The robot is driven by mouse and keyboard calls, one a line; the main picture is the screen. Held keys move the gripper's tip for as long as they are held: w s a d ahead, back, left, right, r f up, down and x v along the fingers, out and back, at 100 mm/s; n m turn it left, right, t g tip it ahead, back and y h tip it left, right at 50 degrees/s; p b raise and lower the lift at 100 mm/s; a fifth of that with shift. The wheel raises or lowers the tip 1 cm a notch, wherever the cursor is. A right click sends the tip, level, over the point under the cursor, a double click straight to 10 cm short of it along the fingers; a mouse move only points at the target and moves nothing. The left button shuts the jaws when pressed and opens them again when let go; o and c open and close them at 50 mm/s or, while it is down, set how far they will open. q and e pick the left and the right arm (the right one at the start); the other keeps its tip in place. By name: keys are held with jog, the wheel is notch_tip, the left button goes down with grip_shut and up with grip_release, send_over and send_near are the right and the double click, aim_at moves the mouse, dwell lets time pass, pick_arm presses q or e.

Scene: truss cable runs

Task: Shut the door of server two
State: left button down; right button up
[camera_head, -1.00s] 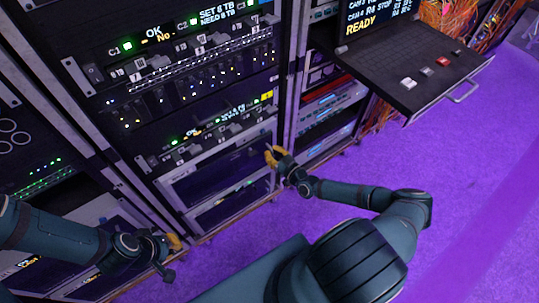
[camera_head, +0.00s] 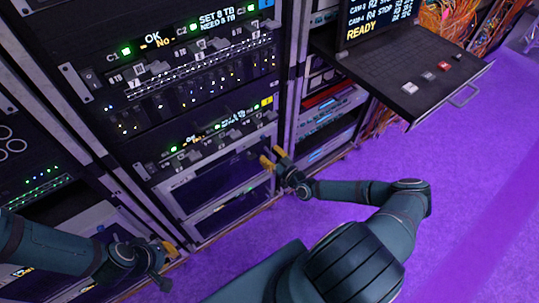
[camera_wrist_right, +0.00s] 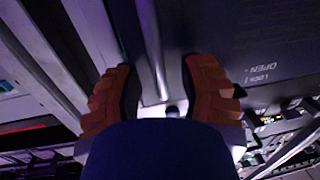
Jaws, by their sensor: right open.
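The unit with a yellow tag reading 2 (camera_head: 267,101) sits in the middle rack in the head view. Below its row of switches is a dark front panel in a light frame (camera_head: 215,182), apparently the door; I cannot tell whether it is fully shut. My right gripper (camera_head: 272,157) is open at the panel's right edge. In the right wrist view its two orange fingers (camera_wrist_right: 165,85) stand apart on either side of a thin metal bar (camera_wrist_right: 153,50), beside a dark panel marked OPEN and LOCK (camera_wrist_right: 262,70). My left gripper (camera_head: 168,255) is low at the rack's left foot; its fingertips are unclear.
A pull-out shelf (camera_head: 415,85) with small buttons and a handle juts out at the upper right, beneath a screen reading READY (camera_head: 375,20). Orange cables (camera_head: 450,18) hang behind it. The purple floor (camera_head: 470,190) is clear at the right.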

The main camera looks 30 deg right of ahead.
jog(key=s+d, duration=0.1)
jog(key=s, duration=1)
jog(key=shift+s+d, duration=0.4)
